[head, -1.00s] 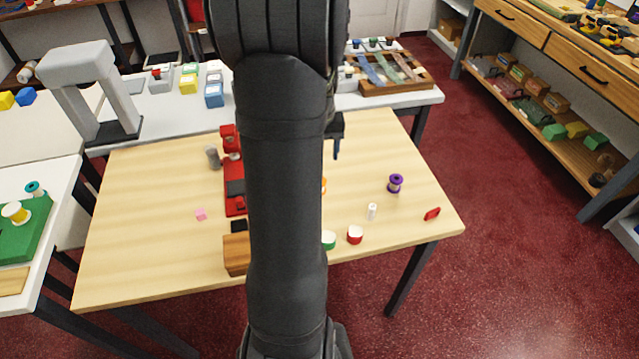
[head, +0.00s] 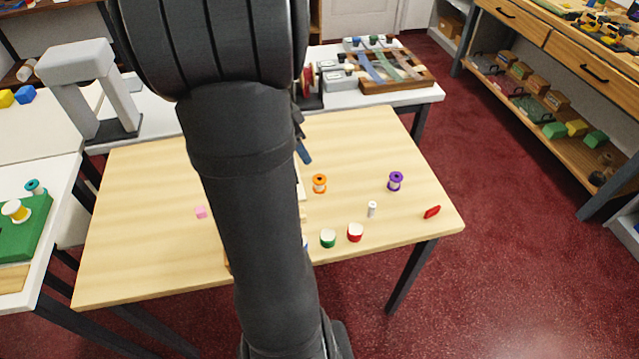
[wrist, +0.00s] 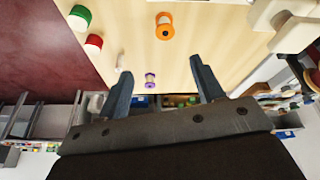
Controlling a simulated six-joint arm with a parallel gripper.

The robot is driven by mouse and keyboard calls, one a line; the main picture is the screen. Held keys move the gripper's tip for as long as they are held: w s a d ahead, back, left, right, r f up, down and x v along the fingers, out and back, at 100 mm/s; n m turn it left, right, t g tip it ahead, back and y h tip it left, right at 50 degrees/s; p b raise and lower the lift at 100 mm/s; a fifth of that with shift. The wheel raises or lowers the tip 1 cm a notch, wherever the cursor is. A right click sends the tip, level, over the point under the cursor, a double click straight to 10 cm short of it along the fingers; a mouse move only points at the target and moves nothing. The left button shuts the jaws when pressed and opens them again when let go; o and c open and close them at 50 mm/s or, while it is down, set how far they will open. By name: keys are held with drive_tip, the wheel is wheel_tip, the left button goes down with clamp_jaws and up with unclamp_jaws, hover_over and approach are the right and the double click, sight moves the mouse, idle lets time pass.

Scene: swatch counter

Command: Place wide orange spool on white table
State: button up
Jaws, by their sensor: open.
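One orange spool (head: 319,184) stands upright on the wooden table, right of my arm in the head view. It also shows near the top of the wrist view (wrist: 164,26). My gripper (wrist: 160,66) is open, with nothing between its fingers, and it is apart from the spool. In the head view a blue-grey finger (head: 304,151) shows above and left of the spool; the rest is hidden by my arm. A white table (head: 425,94) stands behind the wooden table, and another white-topped table (head: 62,185) stands at the left edge.
On the wooden table (head: 150,260) are a purple spool (head: 395,181), small white cylinder (head: 372,209), green spool (head: 328,239), red spool (head: 355,232), red piece (head: 432,212) and pink cube (head: 201,212). My arm hides the middle. A grey arch (head: 75,65) stands at back left.

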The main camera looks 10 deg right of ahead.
drive_tip(key=m, duration=0.1)
approach(319, 179)
drive_tip(key=x, duration=0.5)
drive_tip(key=shift+s+d, duration=0.1)
drive_tip(key=shift+s, duration=0.3)
drive_tip(key=shift+w+x, duration=0.15)
drive_tip(key=shift+x, duration=1.15)
drive_tip(key=shift+w+x, duration=0.2)
drive_tip(key=shift+x, duration=1.1)
drive_tip(key=c, duration=1.1)
